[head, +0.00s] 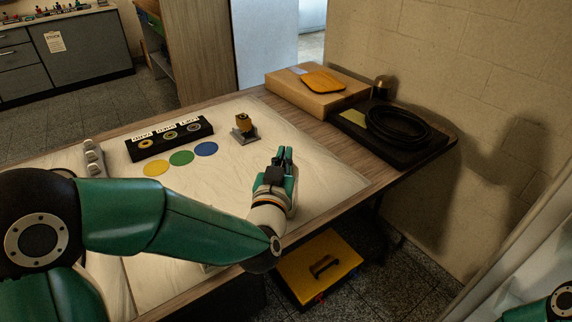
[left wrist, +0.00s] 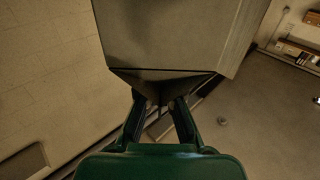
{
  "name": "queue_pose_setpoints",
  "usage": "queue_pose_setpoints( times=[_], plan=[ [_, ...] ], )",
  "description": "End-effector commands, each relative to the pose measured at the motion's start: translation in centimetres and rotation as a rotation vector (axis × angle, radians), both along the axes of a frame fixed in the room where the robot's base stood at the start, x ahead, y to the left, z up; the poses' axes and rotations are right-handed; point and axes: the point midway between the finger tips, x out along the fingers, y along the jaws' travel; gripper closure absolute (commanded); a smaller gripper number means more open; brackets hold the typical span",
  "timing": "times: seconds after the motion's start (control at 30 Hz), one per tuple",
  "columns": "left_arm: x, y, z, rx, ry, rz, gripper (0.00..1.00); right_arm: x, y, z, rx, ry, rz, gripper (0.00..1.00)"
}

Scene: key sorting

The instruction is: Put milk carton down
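I see no milk carton that I can recognise in either view. My left gripper (head: 284,158) is over the right part of the pale mat (head: 318,172) on the table, pointing away from me. Its two fingers stand slightly apart, and I see nothing held between them in the head view. In the left wrist view the fingers (left wrist: 158,112) also show a gap. A large grey-brown block (left wrist: 165,40) fills the top of that view beyond the fingers; I cannot tell what it is. My right gripper is out of view.
A brass-coloured piece on a grey stand (head: 243,131) is near the mat's far edge. A black labelled holder (head: 160,151) and yellow, green (head: 181,158) and blue discs lie left. A wooden box (head: 306,98) and black tray (head: 424,152) are back right. A yellow case (head: 297,279) is below.

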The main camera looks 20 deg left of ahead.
Motion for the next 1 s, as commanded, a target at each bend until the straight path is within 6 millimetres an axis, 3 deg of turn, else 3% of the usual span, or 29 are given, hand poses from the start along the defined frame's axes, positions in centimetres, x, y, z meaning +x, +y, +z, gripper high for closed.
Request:
queue_pose_setpoints(
  times=[0.1,0.43,0.6,1.0],
  plan=[
    [0.03,0.05,-1.05,0.001,-0.005,0.001,1.00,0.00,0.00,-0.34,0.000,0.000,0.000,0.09],
    [0.01,0.06,-1.26,0.000,-0.006,0.001,1.00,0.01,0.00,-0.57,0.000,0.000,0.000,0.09],
    [-0.02,0.05,-1.32,0.000,-0.001,0.000,0.70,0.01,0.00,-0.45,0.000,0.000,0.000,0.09],
    [-0.03,0.05,-1.04,0.000,-0.001,0.000,0.69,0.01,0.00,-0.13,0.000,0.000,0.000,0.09]
  ],
)
